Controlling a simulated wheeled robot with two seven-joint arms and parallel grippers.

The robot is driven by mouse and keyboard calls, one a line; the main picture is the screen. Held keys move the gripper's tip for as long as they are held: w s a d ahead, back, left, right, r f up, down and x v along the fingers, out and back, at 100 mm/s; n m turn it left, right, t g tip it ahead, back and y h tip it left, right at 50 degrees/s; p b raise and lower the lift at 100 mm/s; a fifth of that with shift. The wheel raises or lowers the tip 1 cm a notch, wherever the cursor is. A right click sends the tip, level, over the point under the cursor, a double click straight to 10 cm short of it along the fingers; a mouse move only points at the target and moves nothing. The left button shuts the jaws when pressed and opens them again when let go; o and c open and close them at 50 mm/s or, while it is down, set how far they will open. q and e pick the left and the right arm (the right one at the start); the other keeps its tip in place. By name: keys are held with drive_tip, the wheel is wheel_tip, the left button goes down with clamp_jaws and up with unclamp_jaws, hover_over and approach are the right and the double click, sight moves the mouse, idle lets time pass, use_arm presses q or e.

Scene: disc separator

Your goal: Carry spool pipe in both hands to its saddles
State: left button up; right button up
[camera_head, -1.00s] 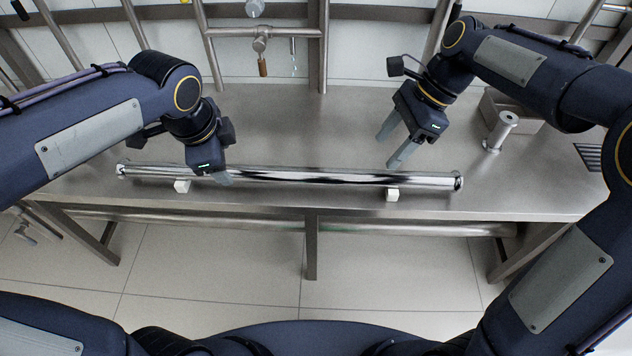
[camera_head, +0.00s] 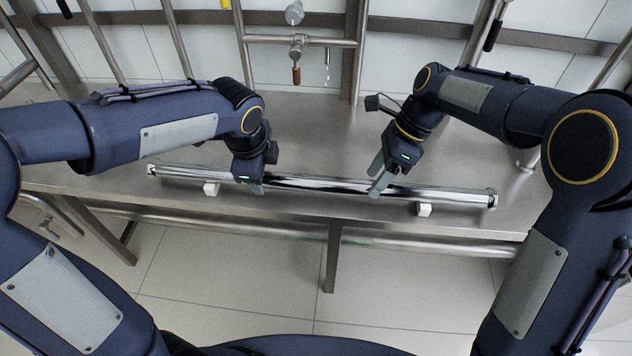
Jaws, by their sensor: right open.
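The spool pipe (camera_head: 315,184) is a long shiny metal tube with a flange at each end. It lies left to right on the steel bench, over two small white blocks (camera_head: 211,188) (camera_head: 424,209). My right gripper (camera_head: 377,178) is open over the pipe, left of the right block, its near finger overlapping the pipe in the picture. I cannot tell whether it touches. My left gripper (camera_head: 256,188) is at the pipe just right of the left block. Its fingers are mostly hidden, and whether they grip the pipe does not show.
The steel bench (camera_head: 310,140) is clear behind the pipe. At the back stand upright metal pipes (camera_head: 357,60) and a small valve fitting (camera_head: 297,48). The bench's front edge runs close in front of the pipe, with tiled floor (camera_head: 250,260) below.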

use_arm(q)
drive_tip(key=shift+x, duration=1.35)
use_arm(e)
drive_tip(key=shift+x, duration=1.3)
use_arm(q)
drive_tip(key=shift+c, duration=0.3)
use_arm(e)
drive_tip(key=shift+c, duration=0.3)
use_arm(q)
clamp_jaws()
use_arm(e)
clamp_jaws()
use_arm(q)
drive_tip(key=shift+r, duration=0.15)
use_arm(e)
drive_tip(key=shift+r, duration=0.1)
